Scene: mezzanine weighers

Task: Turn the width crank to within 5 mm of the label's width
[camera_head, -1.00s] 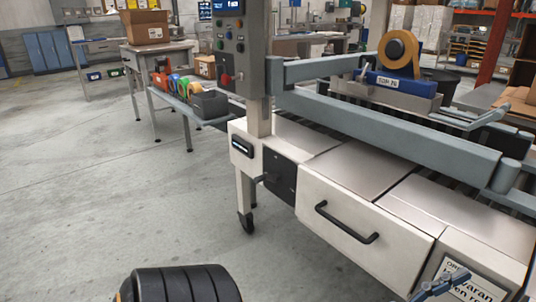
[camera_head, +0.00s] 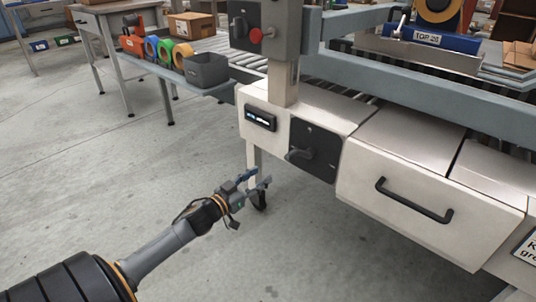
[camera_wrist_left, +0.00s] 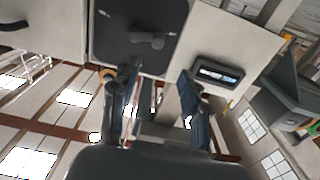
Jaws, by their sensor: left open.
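The width crank (camera_head: 299,155) is a small dark handle on a black plate (camera_head: 316,143) on the machine's white front. It also shows in the left wrist view (camera_wrist_left: 147,40), where the picture is turned over. A small dark display (camera_head: 260,119) sits left of the plate; its lit digits are too small to read. My left gripper (camera_head: 260,179) is open and empty, lower left of the crank and apart from it. In the wrist view its two fingers (camera_wrist_left: 159,82) point toward the white front, between the crank and the display (camera_wrist_left: 217,73).
A drawer with a black handle (camera_head: 413,201) is right of the crank. Above are a grey rail (camera_head: 420,63) and a control box with a red button (camera_head: 255,35). A side shelf holds tape rolls and a grey bin (camera_head: 205,69).

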